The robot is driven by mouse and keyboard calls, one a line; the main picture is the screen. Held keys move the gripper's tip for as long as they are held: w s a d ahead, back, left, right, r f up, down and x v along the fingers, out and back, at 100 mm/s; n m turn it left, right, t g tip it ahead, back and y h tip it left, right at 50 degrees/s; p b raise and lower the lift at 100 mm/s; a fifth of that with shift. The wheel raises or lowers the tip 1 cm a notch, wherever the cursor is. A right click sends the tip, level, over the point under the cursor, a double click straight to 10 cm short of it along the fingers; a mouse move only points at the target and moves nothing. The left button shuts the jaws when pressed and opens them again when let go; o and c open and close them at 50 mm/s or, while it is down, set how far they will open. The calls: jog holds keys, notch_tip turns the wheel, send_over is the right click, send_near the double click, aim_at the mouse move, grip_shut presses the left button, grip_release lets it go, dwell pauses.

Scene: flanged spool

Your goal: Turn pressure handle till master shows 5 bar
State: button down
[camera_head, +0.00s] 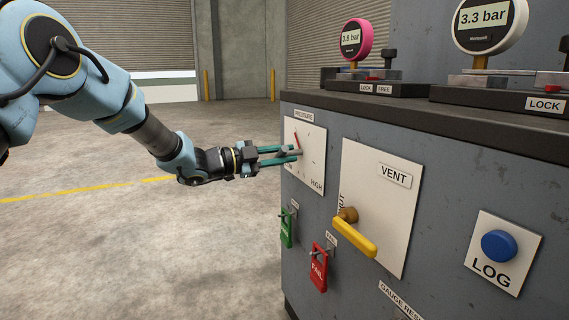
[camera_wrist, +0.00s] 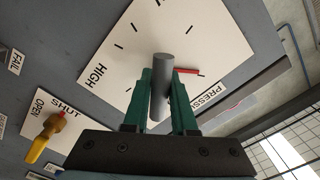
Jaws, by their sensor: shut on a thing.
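The pressure handle is a grey bar on a white dial plate (camera_head: 313,165) marked PRESSURE and HIGH, on the front of the cabinet. A red pointer (camera_head: 296,140) shows on the dial, and also in the wrist view (camera_wrist: 187,71). My gripper (camera_head: 296,152) is shut on the grey handle (camera_wrist: 161,88), with a green finger on each side of it. A pink gauge (camera_head: 356,39) on the cabinet top reads 3.8 bar. I cannot tell from a label which is the master.
Right of the dial is a vent plate with a yellow lever (camera_head: 355,236). A green tag (camera_head: 286,228) and a red FAIL tag (camera_head: 319,267) hang below the dial. A blue LOG button (camera_head: 499,246) is farther right. Floor left of the cabinet is clear.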

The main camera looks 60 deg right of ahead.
jog(key=m+b, duration=0.5)
jog(key=m, duration=0.1)
jog(key=shift+f+b, duration=0.35)
jog(key=shift+b, duration=0.05)
jog(key=m+b, duration=0.4)
jog(key=shift+m, duration=0.3)
jog(key=shift+r+m+b, duration=0.15)
jog(key=shift+m+b, duration=0.95)
jog(key=shift+b, duration=0.15)
jog(key=shift+r, duration=0.1)
jog(key=c, duration=0.6)
grip_release()
jog(key=shift+r, duration=0.1)
jog(key=p+v, duration=0.3)
jog(key=v, duration=0.8)
jog(key=shift+s, duration=0.1)
jog(key=shift+c, duration=0.2)
